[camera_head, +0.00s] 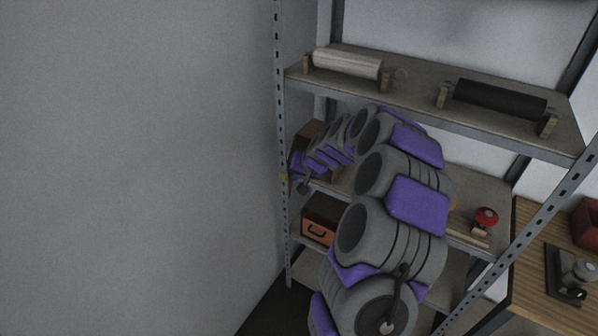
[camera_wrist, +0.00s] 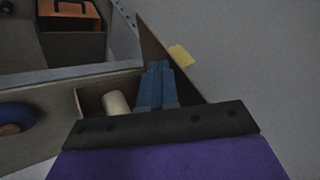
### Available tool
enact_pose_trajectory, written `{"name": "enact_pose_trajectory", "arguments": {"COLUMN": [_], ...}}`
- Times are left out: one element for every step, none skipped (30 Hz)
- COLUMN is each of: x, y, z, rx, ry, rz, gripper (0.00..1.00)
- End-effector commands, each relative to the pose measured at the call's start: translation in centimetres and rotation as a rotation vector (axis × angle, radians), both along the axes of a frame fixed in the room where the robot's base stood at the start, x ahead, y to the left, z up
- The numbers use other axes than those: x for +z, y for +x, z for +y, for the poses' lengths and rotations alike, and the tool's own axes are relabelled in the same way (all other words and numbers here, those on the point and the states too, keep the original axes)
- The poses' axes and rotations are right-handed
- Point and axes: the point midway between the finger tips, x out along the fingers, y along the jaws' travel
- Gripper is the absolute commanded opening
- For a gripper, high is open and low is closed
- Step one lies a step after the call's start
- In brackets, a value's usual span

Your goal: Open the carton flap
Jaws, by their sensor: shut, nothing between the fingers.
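The brown carton (camera_wrist: 92,101) sits on a shelf, and its open interior shows in the wrist view. A pale cylinder (camera_wrist: 117,103) lies inside. A brown panel that looks like the flap (camera_wrist: 152,48) stands out at the carton's right side, with a yellow tab (camera_wrist: 181,55) on its outer edge. My gripper (camera_wrist: 157,68) has its blue fingers shut and empty, just left of the panel, on its inner side. I cannot tell if they touch it. In the head view the carton (camera_head: 309,134) is mostly hidden behind my arm.
A grey wall (camera_head: 140,150) stands close on the left. The metal rack's post (camera_head: 281,120) is beside the carton. An orange toolbox (camera_head: 319,229) is on a lower shelf. Rollers (camera_head: 347,63) rest on the upper shelf. A red-topped object (camera_head: 486,217) is at right.

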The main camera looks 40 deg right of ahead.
Motion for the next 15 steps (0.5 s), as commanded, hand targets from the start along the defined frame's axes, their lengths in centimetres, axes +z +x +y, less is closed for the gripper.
{"name": "enact_pose_trajectory", "arguments": {"x": [0.4,0.4,0.4,0.4,0.4,0.4,0.5,0.4,0.4,0.4,0.4,0.4,0.4,0.4,0.4], "y": [0.1,0.3,0.5,0.6,0.8,1.0,1.2,1.3,1.5,1.7,1.9,2.0,2.1,2.2,2.3], "z": [0.6,0.8,1.1,1.3,1.5,1.7,1.8,2.0,2.2,2.3,2.4,2.5,2.6,2.6,2.8], "rx": [-0.019,-0.034,-0.058,-0.075,-0.091,-0.116,-0.134,-0.147,-0.165,-0.162,-0.162,-0.162,-0.162,-0.162,-0.162], "ry": [0.002,0.003,0.002,0.003,0.003,0.000,0.000,0.000,0.002,0.002,0.003,0.003,0.002,0.002,0.003], "rz": [0.005,0.007,0.006,0.007,0.007,0.006,0.005,0.006,0.004,0.002,0.001,0.001,0.000,0.000,0.001], "gripper": [0.00,0.00,0.00,0.00,0.00,0.00,0.00,0.00,0.00,0.00,0.00,0.00,0.00,0.00,0.00]}}
